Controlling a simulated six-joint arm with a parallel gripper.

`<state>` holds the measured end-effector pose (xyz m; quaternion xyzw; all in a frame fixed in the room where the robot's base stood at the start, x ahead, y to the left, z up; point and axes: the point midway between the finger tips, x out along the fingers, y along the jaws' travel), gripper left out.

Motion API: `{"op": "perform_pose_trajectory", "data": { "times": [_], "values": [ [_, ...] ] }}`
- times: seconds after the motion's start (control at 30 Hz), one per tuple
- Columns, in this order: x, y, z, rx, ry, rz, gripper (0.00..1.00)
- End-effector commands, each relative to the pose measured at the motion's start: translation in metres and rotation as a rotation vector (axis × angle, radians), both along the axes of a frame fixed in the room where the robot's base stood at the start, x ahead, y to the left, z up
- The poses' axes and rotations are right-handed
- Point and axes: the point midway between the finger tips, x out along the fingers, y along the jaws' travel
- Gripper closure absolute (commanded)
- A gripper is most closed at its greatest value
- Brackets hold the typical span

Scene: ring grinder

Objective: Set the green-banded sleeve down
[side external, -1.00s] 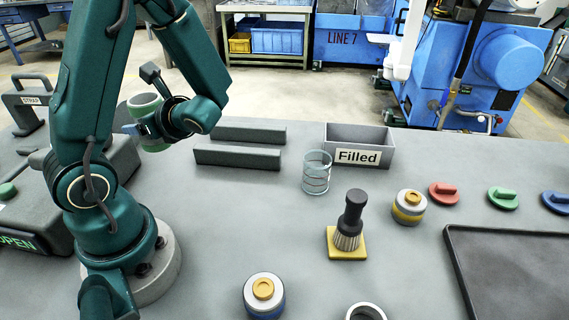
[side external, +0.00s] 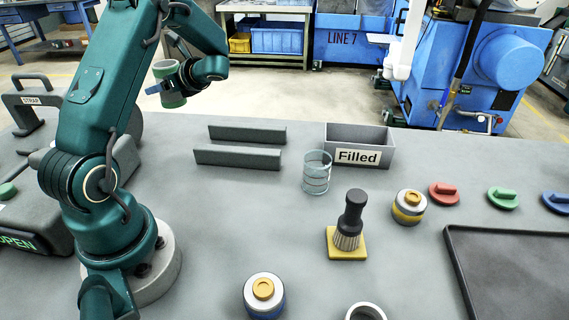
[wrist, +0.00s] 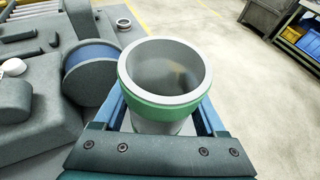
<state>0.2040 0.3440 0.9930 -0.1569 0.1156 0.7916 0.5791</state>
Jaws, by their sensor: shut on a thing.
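The green-banded sleeve (side external: 170,84) is a grey open-topped cylinder with a green band. My gripper (side external: 166,88) is shut on it and holds it in the air, above and beyond the bench's back left part. In the wrist view the sleeve (wrist: 165,75) sits upright between my two blue fingers, its open mouth facing the camera. Its inside looks empty. Its lower part is partly hidden by my gripper (wrist: 160,120).
Two dark parallel rails (side external: 238,156) stand on the bench, with a grey Filled bin (side external: 372,138) and a wire-ringed glass (side external: 317,172) to their right. Open bench lies before the rails.

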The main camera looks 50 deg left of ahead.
Motion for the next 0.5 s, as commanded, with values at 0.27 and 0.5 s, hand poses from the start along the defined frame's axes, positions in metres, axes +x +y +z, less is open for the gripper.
{"op": "perform_pose_trajectory", "data": {
  "times": [0.27, 0.5],
  "values": [
    [-0.003, 0.001, -0.046, -0.004, 0.005, 0.006, 0.83],
    [-0.003, 0.001, -0.065, -0.003, 0.002, 0.006, 0.83]
  ]
}}
